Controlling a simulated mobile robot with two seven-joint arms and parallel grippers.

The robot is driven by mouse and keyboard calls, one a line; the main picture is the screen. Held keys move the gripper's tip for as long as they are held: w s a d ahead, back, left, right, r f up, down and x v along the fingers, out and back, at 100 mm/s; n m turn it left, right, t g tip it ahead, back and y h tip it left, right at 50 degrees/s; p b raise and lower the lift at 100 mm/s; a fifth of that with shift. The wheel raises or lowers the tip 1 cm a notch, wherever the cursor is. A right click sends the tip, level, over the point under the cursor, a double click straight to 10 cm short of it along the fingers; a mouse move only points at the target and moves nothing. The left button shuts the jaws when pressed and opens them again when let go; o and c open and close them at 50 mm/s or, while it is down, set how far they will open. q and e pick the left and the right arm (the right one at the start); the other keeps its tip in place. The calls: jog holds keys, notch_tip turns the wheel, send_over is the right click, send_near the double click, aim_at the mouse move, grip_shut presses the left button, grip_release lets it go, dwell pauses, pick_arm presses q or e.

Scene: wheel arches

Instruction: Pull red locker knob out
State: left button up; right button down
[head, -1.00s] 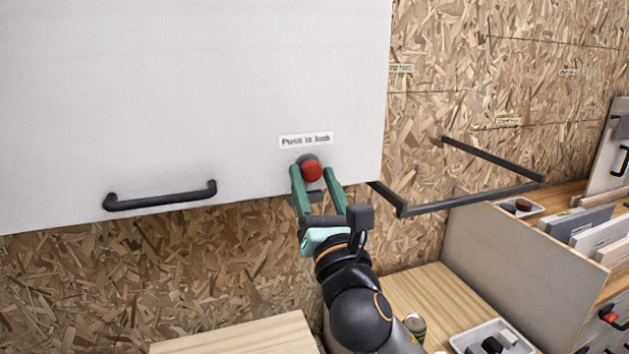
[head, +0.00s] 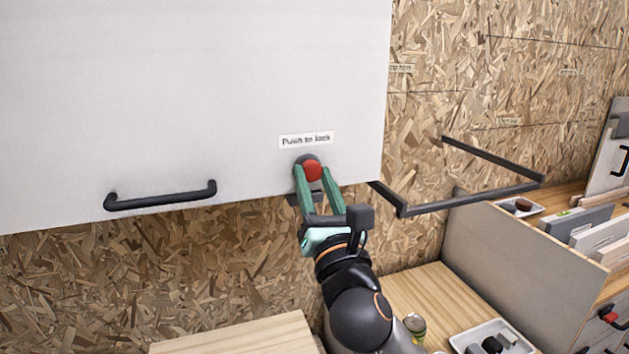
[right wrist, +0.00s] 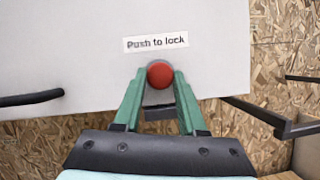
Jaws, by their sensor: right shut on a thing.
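The red locker knob (head: 312,171) sits at the lower right of the white locker door (head: 200,90), under a "Push to lock" label (head: 306,139). It also shows in the right wrist view (right wrist: 160,75), with its dark base partly hidden between the fingers. My right gripper (head: 316,184) has its green fingers on either side of the knob, closed in on it from below. In the right wrist view the gripper (right wrist: 160,88) has both fingertips against the knob's sides. My left gripper does not show.
A black bar handle (head: 160,196) is on the door to the left. A dark metal bracket (head: 455,205) sticks out from the chipboard wall at the right. Below are a wooden shelf, a can (head: 415,326) and a white tray (head: 492,340) of small items.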

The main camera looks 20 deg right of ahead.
dwell(0.5)
jog(key=shift+s+r+p, duration=0.1)
jog(key=shift+s+p, duration=0.4)
jog(key=shift+p, duration=0.15)
jog(key=shift+s, duration=0.35)
jog(key=shift+c, duration=2.2)
grip_release()
jog(key=shift+f, duration=0.2)
